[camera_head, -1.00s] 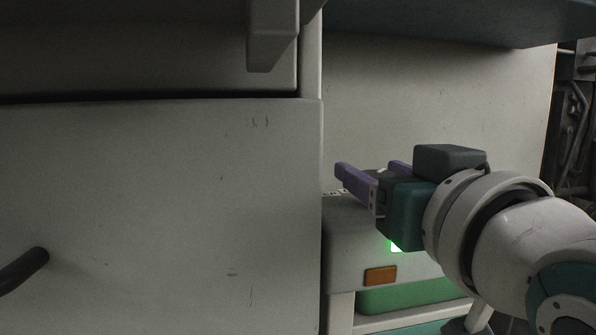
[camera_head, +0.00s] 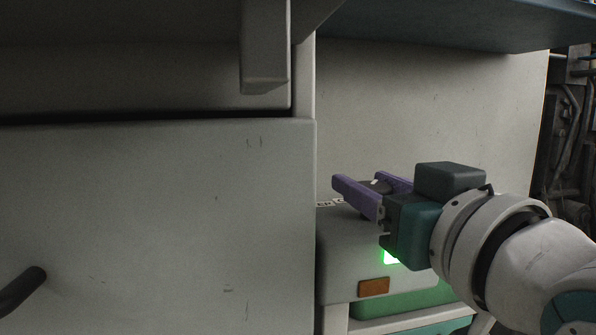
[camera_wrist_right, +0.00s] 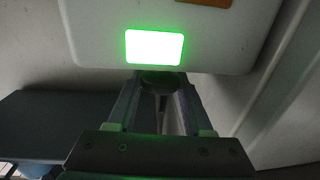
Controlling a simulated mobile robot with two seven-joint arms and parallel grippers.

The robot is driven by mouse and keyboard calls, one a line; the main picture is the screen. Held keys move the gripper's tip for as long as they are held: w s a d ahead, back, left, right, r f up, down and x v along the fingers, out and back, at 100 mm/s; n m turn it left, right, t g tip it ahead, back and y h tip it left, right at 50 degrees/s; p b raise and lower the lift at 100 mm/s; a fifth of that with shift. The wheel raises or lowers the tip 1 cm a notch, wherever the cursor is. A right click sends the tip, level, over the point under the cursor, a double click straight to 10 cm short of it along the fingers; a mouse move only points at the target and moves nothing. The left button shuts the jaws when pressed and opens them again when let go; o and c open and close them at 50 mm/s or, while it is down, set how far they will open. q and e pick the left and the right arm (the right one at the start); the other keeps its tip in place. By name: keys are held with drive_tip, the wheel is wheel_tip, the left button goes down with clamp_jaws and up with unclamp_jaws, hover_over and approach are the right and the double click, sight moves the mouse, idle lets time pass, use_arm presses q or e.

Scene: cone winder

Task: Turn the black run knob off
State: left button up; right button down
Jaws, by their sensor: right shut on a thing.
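The black run knob (camera_head: 377,186) stands on top of the pale control box (camera_head: 345,262), with a small white mark on it. It sits between the purple fingers of my right gripper (camera_head: 362,181), which is shut on it. In the right wrist view the dark round knob (camera_wrist_right: 160,84) shows between the two fingers, just below the lit green lamp (camera_wrist_right: 155,47). The lamp (camera_head: 391,257) also glows in the head view, partly behind the gripper. My left gripper is not in view.
An orange button (camera_head: 374,287) is on the box front. A large pale panel (camera_head: 160,220) fills the left side, with a dark handle (camera_head: 22,290). A grey post (camera_head: 265,50) hangs above. Dark machinery (camera_head: 568,130) stands at far right.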

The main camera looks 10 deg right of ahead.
drive_tip(key=shift+d+r+n+y+p, duration=0.1)
drive_tip(key=shift+r+n+y+p, duration=0.1)
drive_tip(key=shift+n+y+p, duration=0.8)
drive_tip(key=shift+f+g+y, duration=0.1)
drive_tip(key=shift+g+y, duration=0.2)
drive_tip(key=shift+y, duration=0.4)
drive_tip(key=shift+n+g+y, duration=0.3)
drive_tip(key=shift+n+y, duration=0.3)
drive_tip(key=shift+f+n+g+y, duration=0.2)
drive_tip(key=shift+n+g+y, duration=0.3)
drive_tip(key=shift+n+y, duration=0.45)
drive_tip(key=shift+n+g+y+b, duration=0.6)
drive_tip(key=shift+n+g+y, duration=0.3)
drive_tip(key=shift+y, duration=0.55)
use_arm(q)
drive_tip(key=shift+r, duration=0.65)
use_arm(e)
drive_tip(key=shift+r+n+g+y, duration=0.1)
drive_tip(key=shift+n+g+y, duration=0.15)
drive_tip(key=shift+g+y, duration=0.2)
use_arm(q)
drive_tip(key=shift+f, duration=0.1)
use_arm(e)
drive_tip(key=shift+n+g+y, duration=0.3)
drive_tip(key=shift+g+y, duration=0.05)
